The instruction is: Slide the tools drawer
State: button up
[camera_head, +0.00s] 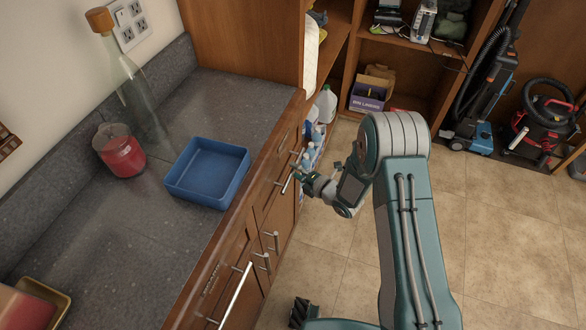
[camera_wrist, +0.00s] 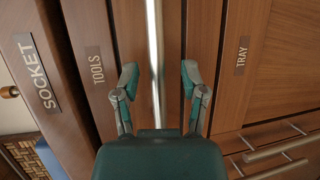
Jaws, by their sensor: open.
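The tools drawer is a brown wooden front with a dark "TOOLS" label (camera_wrist: 96,66) in the wrist view. A long metal bar handle (camera_wrist: 154,40) runs up that view beside the label. My gripper (camera_wrist: 159,78) is open, with one finger on each side of the bar and gaps to it. In the head view my gripper (camera_head: 304,166) is at the cabinet front, near a bar handle (camera_head: 287,183) below the counter's edge. The drawer front looks closed. Contact between the fingers and the handle cannot be seen.
Neighbouring fronts carry "SOCKET" (camera_wrist: 38,72) and "TRAY" (camera_wrist: 242,56) labels. The grey counter (camera_head: 110,240) holds a blue tray (camera_head: 208,172), a red jar (camera_head: 122,155) and a clear bottle (camera_head: 128,85). Bottles (camera_head: 326,104) stand by the cabinet's far end.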

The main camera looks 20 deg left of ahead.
jog(key=shift+w+a+f, duration=0.1)
jog(key=shift+w+a, duration=0.25)
jog(key=shift+a, duration=0.25)
grip_shut()
jog(key=shift+d, duration=0.1)
jog(key=s+d, duration=0.1)
jog(key=d, duration=1.5)
jog(key=shift+s+d+f, duration=0.15)
jog(key=shift+s+d, duration=0.05)
jog(key=shift+s, duration=0.05)
